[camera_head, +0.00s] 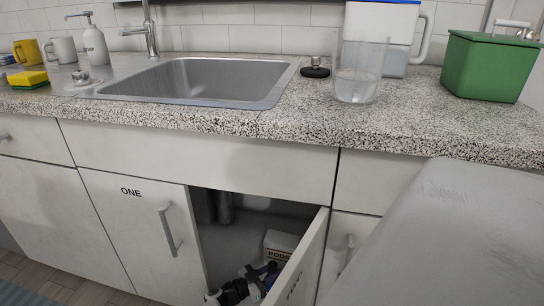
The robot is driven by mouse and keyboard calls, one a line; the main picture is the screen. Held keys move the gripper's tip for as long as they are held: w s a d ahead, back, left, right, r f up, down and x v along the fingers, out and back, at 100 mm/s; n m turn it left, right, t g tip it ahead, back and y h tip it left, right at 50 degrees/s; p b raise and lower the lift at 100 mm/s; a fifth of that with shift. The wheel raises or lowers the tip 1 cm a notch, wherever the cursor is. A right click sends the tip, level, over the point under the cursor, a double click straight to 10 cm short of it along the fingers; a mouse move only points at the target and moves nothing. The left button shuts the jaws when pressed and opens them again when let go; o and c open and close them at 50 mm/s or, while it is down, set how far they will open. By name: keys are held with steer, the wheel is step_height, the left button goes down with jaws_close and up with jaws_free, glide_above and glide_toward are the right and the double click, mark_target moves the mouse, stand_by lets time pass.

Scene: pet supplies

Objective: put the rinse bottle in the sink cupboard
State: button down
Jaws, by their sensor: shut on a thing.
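The sink cupboard (250,230) is below the sink, with its right door (310,262) swung open and its left door (140,225), marked ONE, shut. My gripper (232,292) is low in the opening, dark and partly cut off by the bottom of the picture and the open door. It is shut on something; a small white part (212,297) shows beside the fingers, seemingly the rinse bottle. Most of that bottle is hidden, so I cannot tell whether it touches the cupboard floor.
A PODS box (281,244) stands inside the cupboard at the right, and a grey pipe (224,207) hangs at the back. My arm fills the lower right. The counter above holds a sink (200,80), glass (358,85), green bin (487,68) and pump bottle (94,45).

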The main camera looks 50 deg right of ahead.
stand_by(0.3)
steer(key=shift+f, duration=0.2)
steer(key=c, duration=1.1)
jaws_free()
steer(key=shift+c, duration=0.2)
steer(key=shift+r, duration=0.15)
steer(key=shift+w+a+r, duration=0.1)
steer(key=shift+w+a, duration=0.05)
steer(key=shift+a, duration=0.2)
steer(key=p+v, duration=0.2)
steer(key=v, duration=0.4)
steer(key=shift+a, duration=0.4)
